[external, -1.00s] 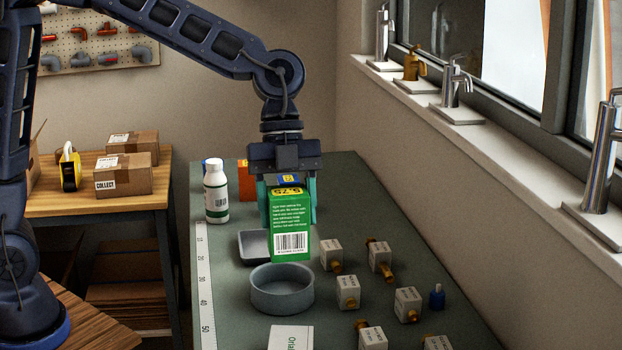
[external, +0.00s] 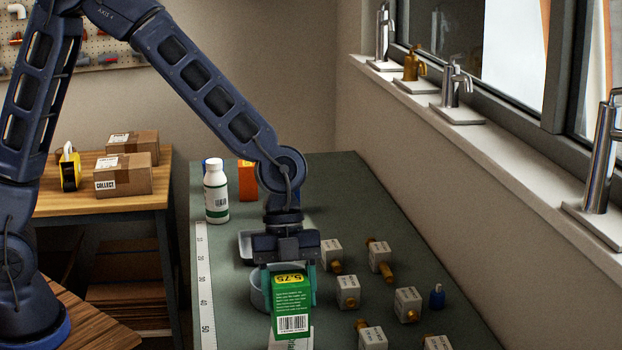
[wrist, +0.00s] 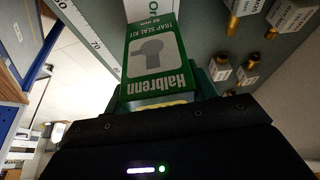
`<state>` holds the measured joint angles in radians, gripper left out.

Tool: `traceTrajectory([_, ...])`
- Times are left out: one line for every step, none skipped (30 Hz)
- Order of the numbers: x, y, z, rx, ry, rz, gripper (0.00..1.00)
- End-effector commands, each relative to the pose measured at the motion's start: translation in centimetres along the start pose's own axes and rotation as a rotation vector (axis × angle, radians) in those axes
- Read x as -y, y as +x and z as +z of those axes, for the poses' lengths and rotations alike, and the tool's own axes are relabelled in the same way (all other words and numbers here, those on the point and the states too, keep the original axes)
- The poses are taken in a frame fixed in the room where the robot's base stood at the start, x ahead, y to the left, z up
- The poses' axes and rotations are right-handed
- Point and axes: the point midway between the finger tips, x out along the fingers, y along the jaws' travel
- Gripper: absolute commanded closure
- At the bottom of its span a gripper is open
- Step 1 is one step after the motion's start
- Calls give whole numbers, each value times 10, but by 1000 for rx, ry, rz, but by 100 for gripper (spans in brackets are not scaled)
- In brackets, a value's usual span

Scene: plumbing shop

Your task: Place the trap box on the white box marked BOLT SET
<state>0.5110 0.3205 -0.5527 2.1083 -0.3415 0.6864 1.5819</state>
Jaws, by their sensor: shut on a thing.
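The trap box is a green carton (external: 292,305) with a white label, a barcode and a yellow 5.75 patch. In the wrist view its face (wrist: 155,55) reads Halbrenn and TRAP SEAL KIT. My gripper (external: 290,278) is shut on this box and holds it upright above the green bench, in front of the round grey dish. A white box (external: 306,342) with green lettering lies just below and in front of the held box, which hides most of it. The white box also shows in the wrist view (wrist: 140,8); I cannot read BOLT SET on it.
The round grey dish (external: 257,293) and a grey tray (external: 245,247) are partly hidden behind my gripper. Several tagged white blocks with brass fittings (external: 347,290) stand to the right. A white bottle (external: 216,190) and an orange box (external: 247,180) stand at the back.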

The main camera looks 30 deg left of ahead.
Motion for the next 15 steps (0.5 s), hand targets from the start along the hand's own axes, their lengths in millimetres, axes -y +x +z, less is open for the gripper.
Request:
traceTrajectory([-1, 6, 2, 0, -1, 3, 72])
traceTrajectory([-1, 10, 4, 0, -2, 3, 72])
traceTrajectory([-1, 15, 7, 0, -3, 4, 72])
traceTrajectory([-1, 20, 8, 0, -3, 4, 72])
traceTrajectory([-1, 24, 10, 0, -2, 4, 72])
traceTrajectory([-1, 28, 11, 0, -1, 4, 72])
traceTrajectory([-1, 30, 12, 0, -1, 3, 72])
traceTrajectory([-1, 32, 13, 0, 0, 2, 72])
traceTrajectory([-1, 33, 14, 0, 0, 2, 72])
traceTrajectory([0, 34, 14, 0, 0, 1, 72])
traceTrajectory([0, 33, 14, 0, 0, 1, 72])
traceTrajectory([0, 33, 14, 0, 0, 1, 72])
traceTrajectory([0, 33, 14, 0, 0, 1, 72])
traceTrajectory([0, 33, 14, 0, 0, 1, 72])
traceTrajectory([0, 33, 14, 0, 0, 1, 72])
